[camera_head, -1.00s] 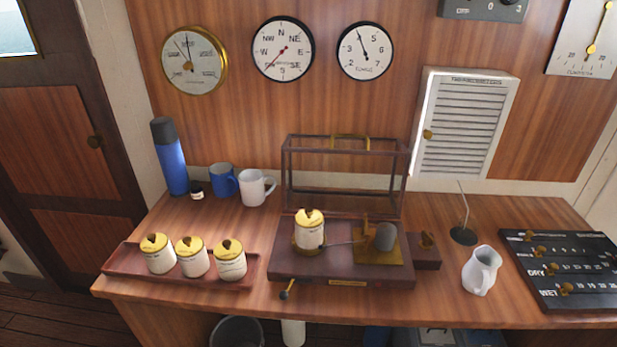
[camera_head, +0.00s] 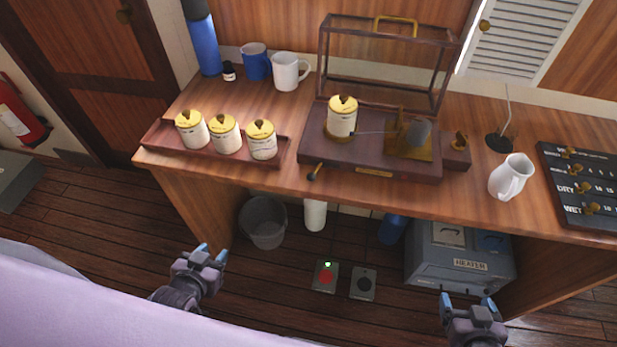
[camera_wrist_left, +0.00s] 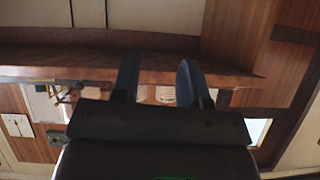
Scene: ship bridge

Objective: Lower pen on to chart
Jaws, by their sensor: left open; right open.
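The recording instrument has a dark wooden base (camera_head: 370,165) on the desk. A white drum with a gold top, its chart (camera_head: 342,122), stands at the base's left. A thin pen arm (camera_head: 372,132) runs from the brass mechanism (camera_head: 410,140) towards the drum; I cannot tell whether its tip touches. A small dark lever with a brass end (camera_head: 315,172) sticks out at the base's front left. My left gripper (camera_head: 211,253) is open and empty, below and in front of the desk; its fingers show in the left wrist view (camera_wrist_left: 157,78). My right gripper (camera_head: 468,301) is open and empty, low at right.
A tray (camera_head: 152,142) with three gold-lidded drums lies left of the instrument. A glazed case frame (camera_head: 325,60) stands behind it. A white jug (camera_head: 511,177) is to the right. Below are a bin (camera_head: 264,222) and a heater box (camera_head: 462,262).

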